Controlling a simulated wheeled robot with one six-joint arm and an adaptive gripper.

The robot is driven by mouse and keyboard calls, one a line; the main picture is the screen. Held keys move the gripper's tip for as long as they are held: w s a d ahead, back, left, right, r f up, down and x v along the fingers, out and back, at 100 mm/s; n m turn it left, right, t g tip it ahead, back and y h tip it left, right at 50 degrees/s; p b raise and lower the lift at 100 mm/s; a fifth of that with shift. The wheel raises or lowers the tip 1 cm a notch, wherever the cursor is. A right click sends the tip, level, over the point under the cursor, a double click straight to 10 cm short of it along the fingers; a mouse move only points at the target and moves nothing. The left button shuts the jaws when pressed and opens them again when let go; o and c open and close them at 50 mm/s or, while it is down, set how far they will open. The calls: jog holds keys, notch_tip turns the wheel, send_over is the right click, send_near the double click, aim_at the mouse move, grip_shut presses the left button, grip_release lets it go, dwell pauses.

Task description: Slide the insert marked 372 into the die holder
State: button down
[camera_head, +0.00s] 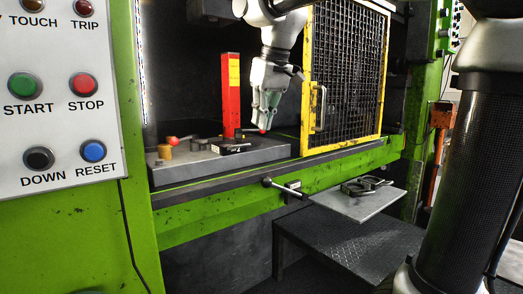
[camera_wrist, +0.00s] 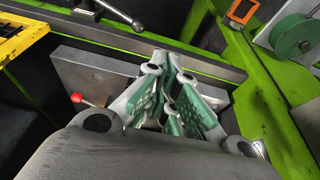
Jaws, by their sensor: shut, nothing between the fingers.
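My gripper (camera_head: 266,126) is shut and empty, its fingers pointing down inside the press opening, just right of the red post in the head view. In the wrist view its green-padded fingers (camera_wrist: 168,78) are close together over a grey metal block (camera_wrist: 90,70). In the head view this grey block (camera_head: 272,154) lies on the press bed. A small dark piece with a pale edge (camera_head: 230,148) sits on the block, left of and below my fingers. I cannot read the number 372 anywhere, and cannot tell for sure which part is the insert or the holder.
A red post with a yellow label (camera_head: 231,95) stands behind the dark piece. A brass-coloured cylinder (camera_head: 173,141) and red ball knob are left. The yellow mesh guard (camera_head: 348,70) stands close right. A lever (camera_head: 283,187) and a small shelf (camera_head: 352,207) with dark metal parts project in front.

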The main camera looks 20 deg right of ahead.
aim_at(234, 141)
jog(key=w+a+f, duration=0.1)
jog(key=w+f, duration=0.4)
jog(key=f, duration=0.3)
jog(key=shift+w+a+f, duration=0.25)
jog(key=shift+a, duration=0.15)
jog(key=w, duration=0.2)
jog(key=w+a, duration=0.1)
jog(key=w, duration=0.2)
jog(key=w+a, duration=0.1)
jog(key=w, duration=0.1)
jog(key=shift+w+a, duration=0.25)
jog(key=shift+w, duration=0.15)
